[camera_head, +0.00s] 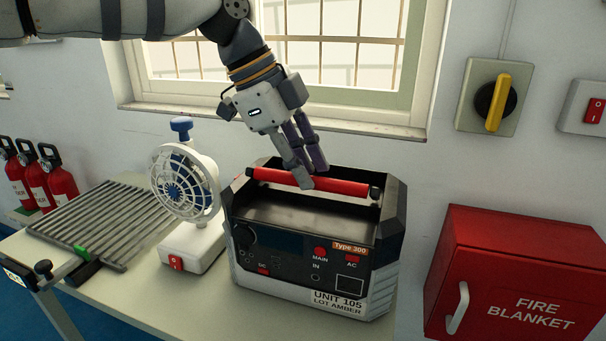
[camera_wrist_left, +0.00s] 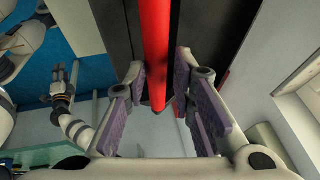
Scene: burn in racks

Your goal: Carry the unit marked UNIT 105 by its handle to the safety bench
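The unit marked UNIT 105 (camera_head: 314,262) stands upright on a pale table, a black and grey box with a "Type 300" label. Its red bar handle (camera_head: 345,189) spans the top; it also shows in the left wrist view (camera_wrist_left: 156,45). My left gripper (camera_head: 305,180) reaches down to the handle from above. In the left wrist view its purple-padded fingers (camera_wrist_left: 168,85) are apart, one on each side of the handle, with a gap on the right side. My right gripper (camera_wrist_left: 64,82) appears small at the left, fingers seemingly apart, empty. No surface is labelled as the safety bench.
A small white fan (camera_head: 187,190) stands close to the unit's left. A slatted metal rack (camera_head: 100,222) lies on the table (camera_head: 190,300) farther left, near red extinguishers (camera_head: 58,180). A red fire blanket box (camera_head: 515,275) is at right. A window sill (camera_head: 270,119) is behind.

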